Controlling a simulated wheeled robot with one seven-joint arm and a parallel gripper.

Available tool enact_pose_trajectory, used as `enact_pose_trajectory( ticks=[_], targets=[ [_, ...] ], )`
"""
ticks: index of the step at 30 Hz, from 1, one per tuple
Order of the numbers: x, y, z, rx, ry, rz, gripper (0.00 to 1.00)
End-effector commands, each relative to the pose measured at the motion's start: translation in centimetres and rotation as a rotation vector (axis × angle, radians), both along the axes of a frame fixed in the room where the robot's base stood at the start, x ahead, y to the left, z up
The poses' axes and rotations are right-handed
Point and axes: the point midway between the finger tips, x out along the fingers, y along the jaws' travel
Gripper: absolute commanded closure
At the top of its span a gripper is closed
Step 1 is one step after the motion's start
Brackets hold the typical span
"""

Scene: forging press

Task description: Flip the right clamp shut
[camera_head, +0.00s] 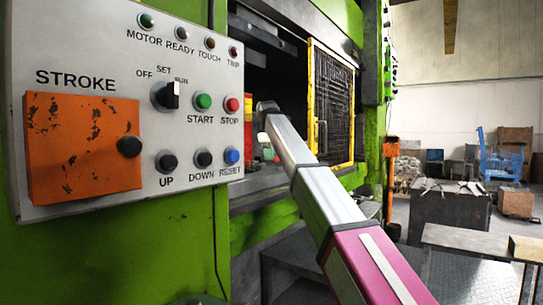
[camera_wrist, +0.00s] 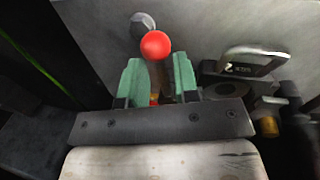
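In the wrist view a red ball knob (camera_wrist: 156,44) sits just beyond my gripper (camera_wrist: 160,78), in line with the gap between its two green fingers. The knob appears to top a dark lever that runs down between the fingers; I take it for the clamp's handle. The fingers stand apart, one on each side of the lever, and I cannot tell whether either touches it. The clamp's base is hidden by my gripper. In the head view my arm reaches into the dark press opening (camera_head: 285,75), and the fingers and clamp cannot be made out there.
In the wrist view a metal loop on a dark body (camera_wrist: 255,60) stands close on the right, before a grey plate (camera_wrist: 215,25). In the head view the control panel (camera_head: 120,100) is at left and a yellow-framed mesh guard (camera_head: 330,105) is right of the opening.

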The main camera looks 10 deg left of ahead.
Motion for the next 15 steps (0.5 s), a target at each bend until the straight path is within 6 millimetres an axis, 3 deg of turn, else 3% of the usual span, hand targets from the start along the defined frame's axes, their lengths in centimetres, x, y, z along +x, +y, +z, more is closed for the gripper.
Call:
enact_pose_trajectory(
  ticks=[1, 2, 3, 15],
  targets=[
    [0.01, 0.0, 0.01, 0.0, 0.0, 0.0, 0.89],
    [0.01, 0.0, 0.01, 0.0, 0.0, 0.0, 0.99],
    [0.01, 0.0, 0.01, 0.0, 0.0, 0.0, 1.0],
    [-0.78, 0.33, 0.02, 0.0, 0.001, -0.126, 1.0]
  ],
)
